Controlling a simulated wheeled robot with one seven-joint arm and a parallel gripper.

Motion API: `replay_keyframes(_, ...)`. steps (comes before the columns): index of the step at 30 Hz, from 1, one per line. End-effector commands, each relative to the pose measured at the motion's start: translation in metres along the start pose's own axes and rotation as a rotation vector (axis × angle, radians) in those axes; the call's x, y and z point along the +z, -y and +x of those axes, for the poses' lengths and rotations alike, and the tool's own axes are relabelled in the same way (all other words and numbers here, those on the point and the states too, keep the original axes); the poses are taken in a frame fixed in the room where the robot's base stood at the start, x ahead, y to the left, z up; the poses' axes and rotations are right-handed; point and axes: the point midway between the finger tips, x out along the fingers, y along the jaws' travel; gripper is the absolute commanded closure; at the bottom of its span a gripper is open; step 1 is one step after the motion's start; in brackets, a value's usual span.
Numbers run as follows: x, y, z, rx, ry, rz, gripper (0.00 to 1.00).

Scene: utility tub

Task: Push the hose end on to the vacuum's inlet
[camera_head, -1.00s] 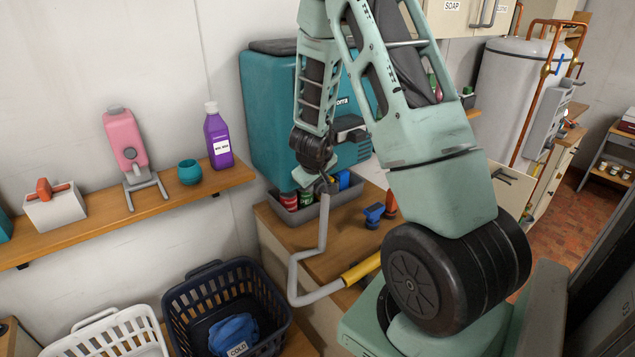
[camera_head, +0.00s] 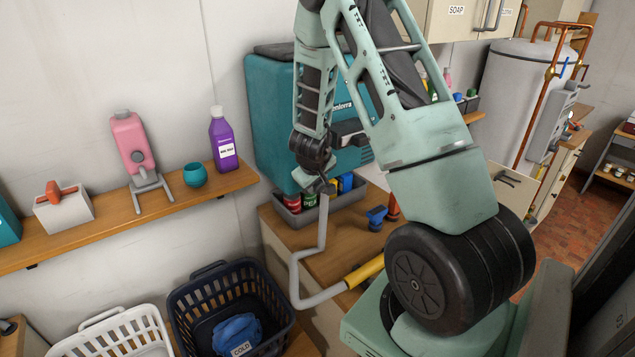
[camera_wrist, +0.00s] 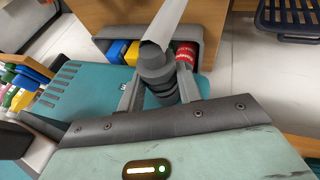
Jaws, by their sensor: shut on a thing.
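The grey hose (camera_head: 322,225) rises from a bend above the counter to my gripper and has a yellow section (camera_head: 366,271) lower down. My gripper (camera_wrist: 160,88) is shut on the hose's dark ribbed end (camera_wrist: 156,68); the grey tube also shows in the wrist view (camera_wrist: 166,22). The teal vacuum (camera_head: 275,110) stands against the wall behind my arm. A dark part (camera_head: 348,131) juts from its front; I cannot tell whether this is the inlet. In the head view my arm hides part of the vacuum, and the hose end's opening is not visible.
A grey tray (camera_head: 345,203) with red, green, blue and yellow items sits below the vacuum. A small blue object (camera_head: 377,217) stands on the counter (camera_head: 330,262). A dark basket (camera_head: 190,305) is at lower left. A shelf (camera_head: 95,230) with bottles runs along the left wall.

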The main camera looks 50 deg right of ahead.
Motion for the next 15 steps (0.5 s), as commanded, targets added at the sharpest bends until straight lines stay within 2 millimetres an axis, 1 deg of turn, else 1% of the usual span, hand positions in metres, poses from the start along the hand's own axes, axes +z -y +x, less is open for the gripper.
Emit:
replay_keyframes(9,-0.0064,-0.0004,0.0015,0.000,-0.001,0.000,0.85)
replay_keyframes(15,-0.0062,-0.0002,0.0021,0.000,-0.001,0.000,0.85)
